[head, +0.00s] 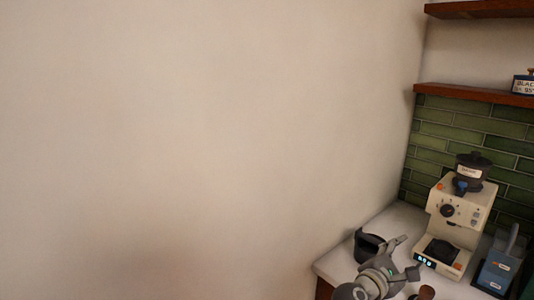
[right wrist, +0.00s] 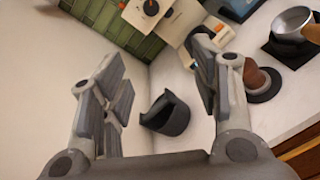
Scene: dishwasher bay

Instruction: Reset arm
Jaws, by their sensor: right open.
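My right gripper (head: 409,254) is low in the head view, over the white counter at the right. It also shows in the right wrist view (right wrist: 160,86), with its two fingers spread wide and nothing held between them. A dark grey pitcher-like vessel (right wrist: 167,116) shows on the counter beyond the gap between the fingers. In the head view this dark vessel (head: 367,245) is just behind the gripper, partly covered by it. My left gripper is in neither view.
A cream coffee grinder (head: 462,212) with a dark hopper stands on the counter (head: 400,222) against green tiles. A blue device (head: 499,266) is to its right. The right wrist view shows a brown-handled tool (right wrist: 262,78) and a metal cup (right wrist: 292,22). Bare wall fills the left.

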